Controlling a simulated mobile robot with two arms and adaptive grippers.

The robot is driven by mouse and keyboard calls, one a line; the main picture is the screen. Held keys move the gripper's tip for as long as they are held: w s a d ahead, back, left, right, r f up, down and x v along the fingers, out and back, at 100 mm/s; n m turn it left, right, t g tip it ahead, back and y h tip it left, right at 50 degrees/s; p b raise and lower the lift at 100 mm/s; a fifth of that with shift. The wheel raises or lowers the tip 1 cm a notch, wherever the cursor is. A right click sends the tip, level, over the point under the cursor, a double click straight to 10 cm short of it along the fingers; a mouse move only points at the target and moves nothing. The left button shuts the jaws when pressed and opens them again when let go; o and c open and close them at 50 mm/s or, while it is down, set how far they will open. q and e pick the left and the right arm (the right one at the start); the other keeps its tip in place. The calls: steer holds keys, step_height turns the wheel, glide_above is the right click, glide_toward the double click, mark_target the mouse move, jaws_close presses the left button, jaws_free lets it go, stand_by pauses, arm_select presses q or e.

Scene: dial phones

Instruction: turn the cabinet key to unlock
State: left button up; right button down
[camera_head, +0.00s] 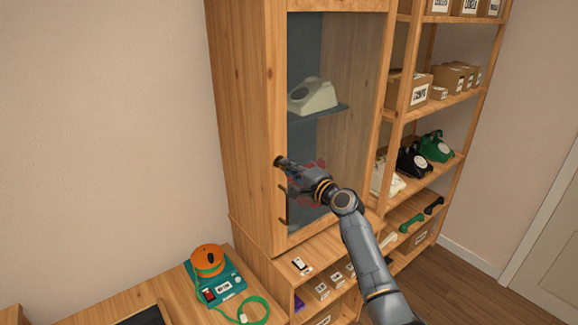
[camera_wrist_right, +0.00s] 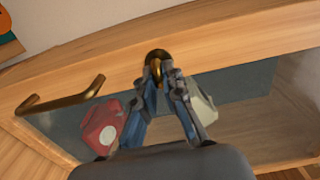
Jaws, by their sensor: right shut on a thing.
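The wooden cabinet (camera_head: 244,120) has a glass-fronted door. Its brass key (camera_wrist_right: 157,57) sits in the door frame, with its rounded bow showing in the wrist view. My right gripper (camera_head: 284,164) is at the left edge of the door. In the wrist view my right gripper (camera_wrist_right: 165,76) is shut on the key, with the fingertips together at the bow. In the head view the fingers mostly hide the key. The door looks closed. The key's turn angle is hard to tell. My left gripper is not in view.
A brass door handle (camera_wrist_right: 62,98) is beside the key. Behind the glass are a cream phone (camera_head: 312,95) and a red phone (camera_wrist_right: 103,127). Open shelves with phones and boxes (camera_head: 420,90) are at right.

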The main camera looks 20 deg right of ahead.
steer(key=shift+m, duration=0.3)
steer(key=c, duration=1.4)
jaws_free()
steer(key=shift+c, duration=0.2)
steer(key=shift+s, duration=0.1)
steer(key=v, duration=1.2)
